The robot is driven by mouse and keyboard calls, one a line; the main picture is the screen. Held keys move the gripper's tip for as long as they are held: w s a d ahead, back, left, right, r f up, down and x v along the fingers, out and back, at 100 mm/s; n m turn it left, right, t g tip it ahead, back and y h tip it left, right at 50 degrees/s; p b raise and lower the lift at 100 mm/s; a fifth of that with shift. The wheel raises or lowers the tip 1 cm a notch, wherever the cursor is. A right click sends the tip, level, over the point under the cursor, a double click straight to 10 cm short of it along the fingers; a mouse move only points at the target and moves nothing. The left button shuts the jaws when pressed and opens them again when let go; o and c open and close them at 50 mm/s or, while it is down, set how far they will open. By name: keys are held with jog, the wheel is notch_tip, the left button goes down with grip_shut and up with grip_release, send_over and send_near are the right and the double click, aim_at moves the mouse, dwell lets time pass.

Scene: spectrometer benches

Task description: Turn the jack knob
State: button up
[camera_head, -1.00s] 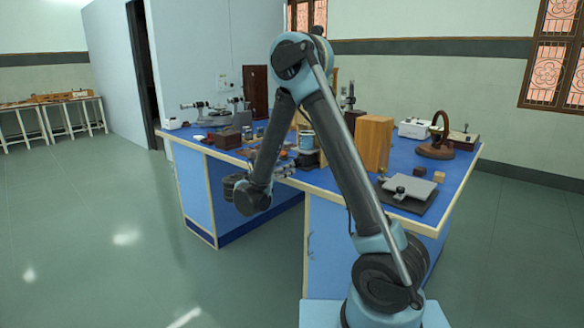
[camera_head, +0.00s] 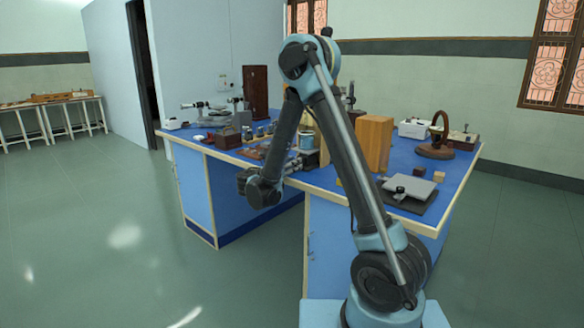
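A low device with a light grey top plate (camera_head: 412,186) on a dark flat base sits at the right front of the blue bench; it looks like the jack. A small dark round knob (camera_head: 399,192) shows at its near left side.
A wooden block (camera_head: 374,143) stands behind the jack. A dark ring stand (camera_head: 437,148), a white box (camera_head: 413,129) and small wooden cubes (camera_head: 439,176) are nearby. Several instruments crowd the left part of the bench (camera_head: 325,180). The floor at left is clear.

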jog(key=shift+m, duration=2.4)
jog(key=o, duration=1)
jog(key=shift+o, duration=0.2)
jog(key=v, duration=1.2)
jog(key=shift+f, duration=0.1)
